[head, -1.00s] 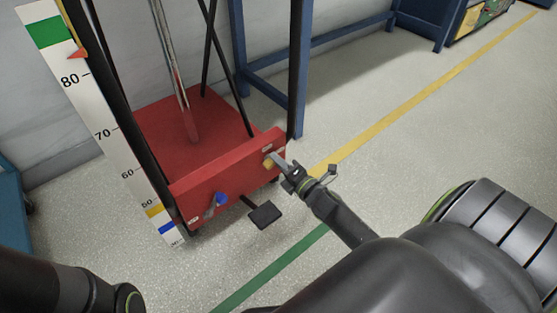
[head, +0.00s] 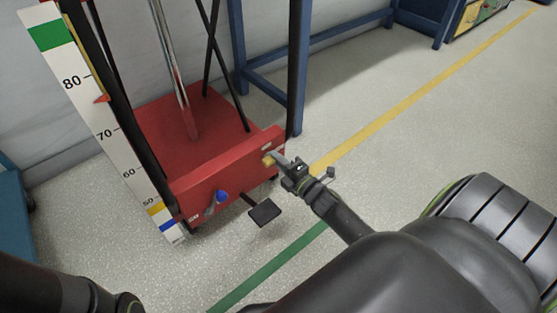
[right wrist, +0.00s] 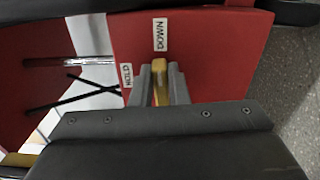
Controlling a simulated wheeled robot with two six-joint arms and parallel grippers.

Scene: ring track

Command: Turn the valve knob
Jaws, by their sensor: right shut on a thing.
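The valve knob (head: 268,160) is a small yellow lever on the front face of the red base (head: 185,190), near its right end. My right gripper (head: 279,159) is shut on it. In the right wrist view the knob (right wrist: 160,80) sits between the two grey fingers (right wrist: 160,85), and its tip points up toward the DOWN label (right wrist: 160,35). A HOLD label (right wrist: 126,76) is to its left. The red pointer (head: 102,98) on the tall white scale (head: 108,130) stands between 80 and 70. My left gripper is out of view.
A blue frame (head: 300,60) stands behind on the right. Open floor with yellow and green lines lies to the right.

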